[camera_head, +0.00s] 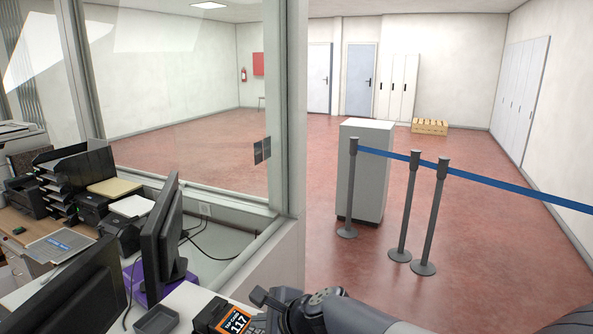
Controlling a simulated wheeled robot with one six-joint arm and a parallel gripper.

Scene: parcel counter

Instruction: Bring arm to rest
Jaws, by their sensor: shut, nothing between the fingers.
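My arm (375,318) reaches in from the bottom right, low along the bottom edge of the head view. Its dark wrist joint (325,296) is near the bottom middle. My gripper (262,298) shows only in part as a dark piece at the left end of the arm. It is shut and holds nothing. It is just right of a black device with an orange label reading 117 (236,321), at the desk's near edge. I cannot tell whether they touch. The lower part of the gripper is hidden or cut off by the frame.
Two monitors (160,238), a small grey tray (156,320) and black letter trays (75,175) crowd the desk at left. A glazed partition (287,110) rises behind the gripper. Belt posts (405,210) and a grey cabinet (366,170) stand on open red floor at right.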

